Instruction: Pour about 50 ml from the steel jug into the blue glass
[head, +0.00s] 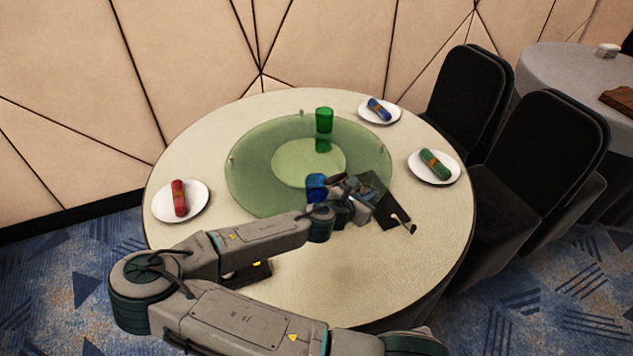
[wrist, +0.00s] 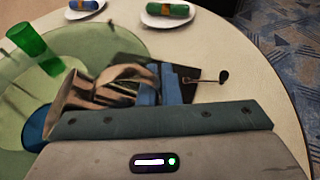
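The blue glass (head: 316,188) stands on the green turntable, left of my gripper (head: 358,190). Its blue side shows at the left of the wrist view (wrist: 37,125), partly hidden by my wrist. The shiny steel jug (wrist: 100,88), with brownish reflections, lies across my gripper's front in the wrist view. It looks strongly tilted, its left end close to the blue glass. My gripper appears closed on the jug, though its fingertips are mostly hidden. I cannot see a stream or the level in the glass.
A green glass (head: 324,125) stands behind on the turntable (head: 250,165). A dark flat mat (head: 394,214) with a handled utensil lies to the right. Plates with rolled red (head: 179,198), blue (head: 379,110) and green (head: 434,163) napkins sit near the rim. The front right table is clear.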

